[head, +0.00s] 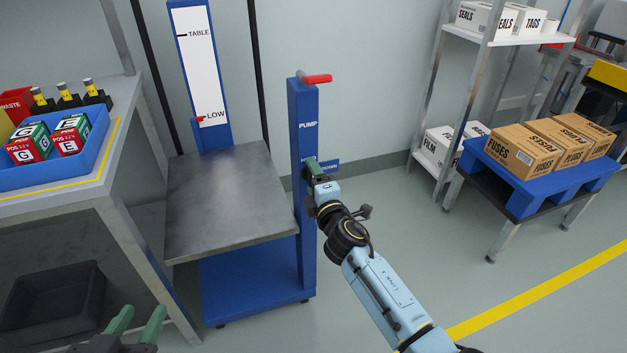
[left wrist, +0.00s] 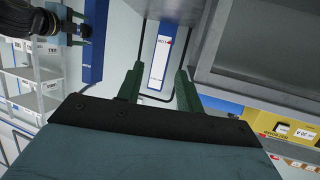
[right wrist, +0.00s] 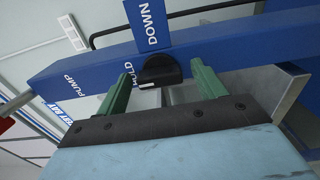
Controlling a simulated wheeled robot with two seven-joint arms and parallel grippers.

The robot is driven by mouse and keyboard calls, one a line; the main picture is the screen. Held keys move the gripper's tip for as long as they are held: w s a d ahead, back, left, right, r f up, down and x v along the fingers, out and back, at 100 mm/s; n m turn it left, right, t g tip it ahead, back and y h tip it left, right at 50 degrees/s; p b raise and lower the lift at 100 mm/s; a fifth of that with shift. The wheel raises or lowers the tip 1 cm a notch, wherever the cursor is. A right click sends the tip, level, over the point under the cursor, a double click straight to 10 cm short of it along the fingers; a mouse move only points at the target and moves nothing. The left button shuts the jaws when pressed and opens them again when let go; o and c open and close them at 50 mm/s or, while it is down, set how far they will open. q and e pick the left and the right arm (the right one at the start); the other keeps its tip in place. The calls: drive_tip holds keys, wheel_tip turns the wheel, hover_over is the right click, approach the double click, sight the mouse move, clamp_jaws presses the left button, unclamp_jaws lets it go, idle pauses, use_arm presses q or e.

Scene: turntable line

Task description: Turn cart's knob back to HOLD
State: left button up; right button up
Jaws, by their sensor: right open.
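The cart (head: 255,280) is blue with a steel top (head: 225,200). Its post marked PUMP (head: 308,150) stands at the top's right edge. In the right wrist view, a black knob (right wrist: 160,68) with a white mark at its lower edge sits on this post (right wrist: 90,68), near a DOWN label (right wrist: 149,22) and a partly hidden label that seems to read HOLD. My right gripper (head: 313,165) is open, with one finger on each side of the knob; I cannot tell whether they touch it. My left gripper (head: 143,318) is open and empty at the lower left.
A red lever (head: 317,78) tops the post. A red pointer (head: 198,119) is at LOW on the cart's scale. A workbench with a blue bin (head: 45,172) stands left. The floor between is clear.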

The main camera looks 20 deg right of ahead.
drive_tip(key=shift+s, duration=0.1)
use_arm(q)
drive_tip(key=s+a+f+g+y+p, duration=0.2)
drive_tip(key=s+a+f+g, duration=0.1)
drive_tip(key=s+f+g, duration=0.3)
drive_tip(key=shift+s+a+f+g, duration=0.35)
drive_tip(key=shift+s+f, duration=0.2)
drive_tip(key=shift+f, duration=0.2)
use_arm(e)
drive_tip(key=s, duration=1.3)
drive_tip(key=shift+d, duration=0.25)
drive_tip(key=shift+s, duration=0.1)
